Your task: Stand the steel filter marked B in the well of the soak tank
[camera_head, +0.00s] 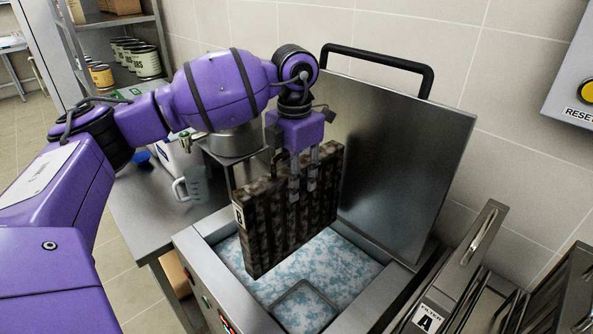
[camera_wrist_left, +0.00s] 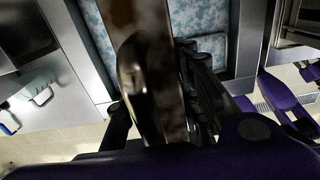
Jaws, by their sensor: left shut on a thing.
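My left gripper (camera_head: 302,178) is shut on the steel filter (camera_head: 290,215), a dark, grimy, slatted panel with a handle on top. A white label on its left edge seems to read B. The filter hangs upright over the open soak tank (camera_head: 205,262), its lower edge above or just at the liquid; I cannot tell which. Blue-white foamy liquid fills the tank, and a rounded rectangular outline (camera_head: 304,284), possibly the well, shows near the front. In the left wrist view, the filter (camera_wrist_left: 163,70) runs edge-on between the fingers (camera_wrist_left: 160,115). My right gripper is out of view.
The tank's steel lid (camera_head: 400,150) stands open behind the filter, with a black handle. A filter marked A (camera_head: 428,318) stands at the right, beside other racked panels. A counter with a clear jug (camera_head: 188,180) and a pot (camera_head: 235,140) lies left of the tank.

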